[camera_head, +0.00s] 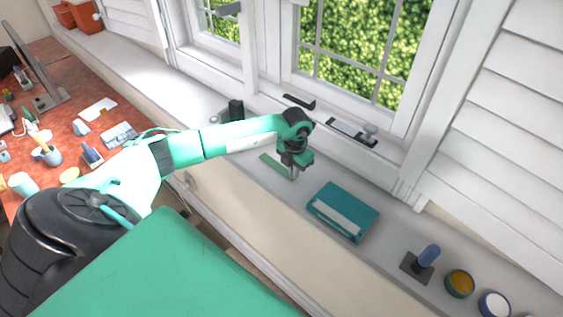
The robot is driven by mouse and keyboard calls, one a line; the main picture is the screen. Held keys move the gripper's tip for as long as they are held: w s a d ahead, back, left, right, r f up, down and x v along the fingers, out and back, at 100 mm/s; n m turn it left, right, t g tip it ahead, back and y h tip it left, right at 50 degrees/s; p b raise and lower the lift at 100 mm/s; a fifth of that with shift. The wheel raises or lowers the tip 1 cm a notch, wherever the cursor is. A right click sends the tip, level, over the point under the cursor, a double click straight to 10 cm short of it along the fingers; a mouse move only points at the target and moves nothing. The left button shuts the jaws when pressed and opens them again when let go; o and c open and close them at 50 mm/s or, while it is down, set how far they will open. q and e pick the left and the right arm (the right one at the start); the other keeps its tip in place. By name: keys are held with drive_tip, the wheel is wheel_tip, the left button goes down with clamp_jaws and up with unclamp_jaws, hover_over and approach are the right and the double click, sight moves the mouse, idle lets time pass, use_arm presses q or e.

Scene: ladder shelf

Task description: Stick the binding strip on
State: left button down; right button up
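A thin green strip (272,162), which looks like the binding strip, is on the white window sill. My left gripper (293,173) points down at the strip's right end and covers part of it. The fingertips are small and close together, so I cannot tell whether they grip the strip or only stand beside it. A teal book or folder (326,200) with a pale band along its front side lies flat on the sill, to the right of the gripper and apart from it. My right gripper is out of view.
A blue-handled tool on a dark base (428,256), an amber-topped jar (459,282) and a white-topped jar (494,304) stand right along the sill. Window frames and a shutter (500,110) rise behind. A cluttered red desk (75,125) is at left.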

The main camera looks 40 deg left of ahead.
use_arm(q)
drive_tip(key=shift+r+p, duration=1.2)
drive_tip(key=shift+r, duration=1.3)
drive_tip(key=shift+r+p, duration=0.55)
drive_tip(key=shift+r, duration=0.65)
